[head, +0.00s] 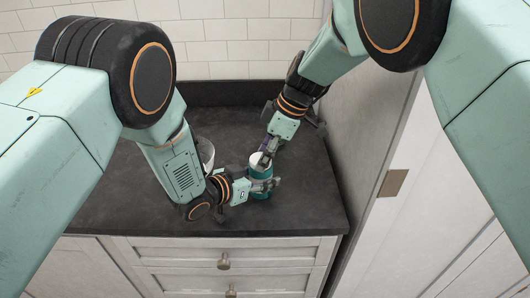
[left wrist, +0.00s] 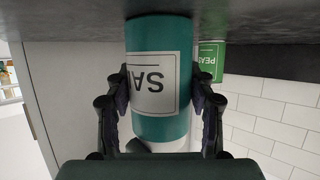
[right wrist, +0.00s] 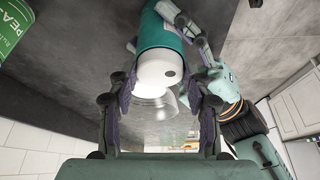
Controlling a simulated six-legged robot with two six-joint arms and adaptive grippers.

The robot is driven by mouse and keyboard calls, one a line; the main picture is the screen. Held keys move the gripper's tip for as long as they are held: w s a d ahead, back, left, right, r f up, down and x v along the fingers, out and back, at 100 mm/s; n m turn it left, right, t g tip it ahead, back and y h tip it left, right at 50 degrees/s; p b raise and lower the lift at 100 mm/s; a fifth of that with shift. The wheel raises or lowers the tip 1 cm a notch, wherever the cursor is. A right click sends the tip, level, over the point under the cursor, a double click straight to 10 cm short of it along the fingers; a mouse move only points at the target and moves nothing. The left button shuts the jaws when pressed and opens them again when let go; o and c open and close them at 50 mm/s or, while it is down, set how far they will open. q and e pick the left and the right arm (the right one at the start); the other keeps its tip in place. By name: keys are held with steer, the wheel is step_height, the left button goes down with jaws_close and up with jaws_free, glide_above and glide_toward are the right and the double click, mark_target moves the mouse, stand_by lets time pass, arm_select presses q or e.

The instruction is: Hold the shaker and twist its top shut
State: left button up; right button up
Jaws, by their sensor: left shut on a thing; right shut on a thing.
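The shaker (head: 260,190) stands on the dark countertop, a teal cylinder with a white top (head: 256,159). Its white label, with upside-down letters starting "SA", faces the left wrist camera (left wrist: 150,85). My left gripper (head: 262,186) is shut on the teal body, one finger on each side. My right gripper (head: 264,160) reaches down from above and is shut on the white top. In the right wrist view the top (right wrist: 158,68) sits between its fingers, with a small dark hole and a see-through part (right wrist: 155,105) beside it. Whether the top is fully seated cannot be told.
A green tin marked "PEAS" (left wrist: 212,58) stands near the shaker; it also shows in the right wrist view (right wrist: 12,28). A pale round container (head: 206,152) is partly hidden behind my left arm. A cabinet side (head: 350,130) rises at the right. The countertop's front left (head: 120,205) is clear.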

steer(key=shift+w, duration=0.15)
steer(key=shift+c, duration=1.3)
steer(key=shift+r+m+t, duration=0.1)
steer(key=shift+m+t, duration=0.2)
steer(key=shift+m, duration=0.4)
steer(key=o, duration=1)
steer(key=shift+o, duration=0.7)
steer(key=v, duration=1.2)
